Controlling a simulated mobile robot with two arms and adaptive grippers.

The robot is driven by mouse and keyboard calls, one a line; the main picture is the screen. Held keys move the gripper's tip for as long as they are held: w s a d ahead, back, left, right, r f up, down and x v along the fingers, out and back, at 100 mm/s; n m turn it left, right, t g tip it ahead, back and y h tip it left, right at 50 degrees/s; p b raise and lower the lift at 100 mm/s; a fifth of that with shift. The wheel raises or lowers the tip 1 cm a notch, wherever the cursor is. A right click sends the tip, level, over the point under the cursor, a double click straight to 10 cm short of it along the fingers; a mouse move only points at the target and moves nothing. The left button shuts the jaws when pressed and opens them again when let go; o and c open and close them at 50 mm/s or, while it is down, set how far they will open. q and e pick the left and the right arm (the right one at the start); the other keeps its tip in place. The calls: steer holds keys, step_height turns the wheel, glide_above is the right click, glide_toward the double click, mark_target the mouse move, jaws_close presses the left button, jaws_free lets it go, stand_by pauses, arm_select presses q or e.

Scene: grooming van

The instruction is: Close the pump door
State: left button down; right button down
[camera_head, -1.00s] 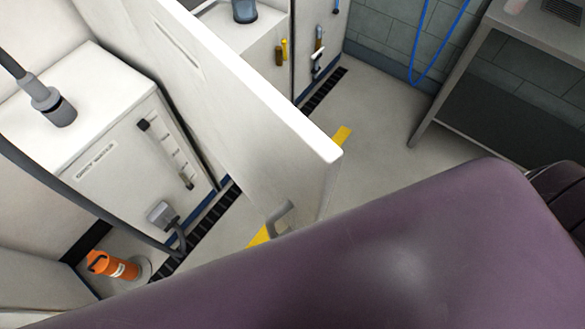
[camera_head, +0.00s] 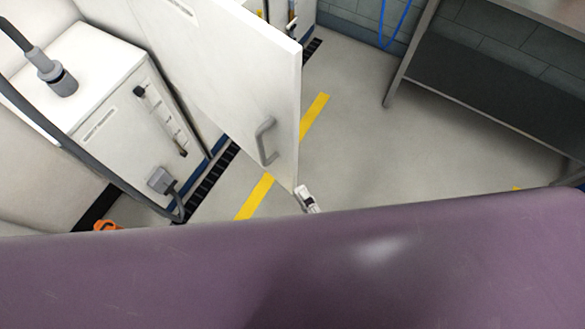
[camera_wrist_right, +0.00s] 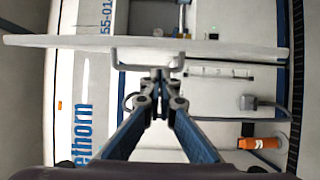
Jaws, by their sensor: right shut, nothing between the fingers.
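The white pump door (camera_head: 215,75) stands open in the head view, its free edge toward the middle. Its grey bar handle (camera_head: 265,142) is on the lower part of the face. In the right wrist view the door (camera_wrist_right: 60,41) is seen nearly edge-on, with the handle (camera_wrist_right: 147,67) projecting toward my right gripper (camera_wrist_right: 160,76). The fingers are shut and empty, close to the handle; I cannot tell whether they touch it. My left gripper is not in view.
A white cabinet (camera_head: 120,95) with hoses stands left of the door. A metal table (camera_head: 470,85) stands at the upper right. The floor (camera_head: 400,145) between door and table is clear.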

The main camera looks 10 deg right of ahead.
steer(key=p, duration=0.3)
glide_above(280, 159)
steer(key=s, duration=0.3)
steer(key=shift+a, duration=0.1)
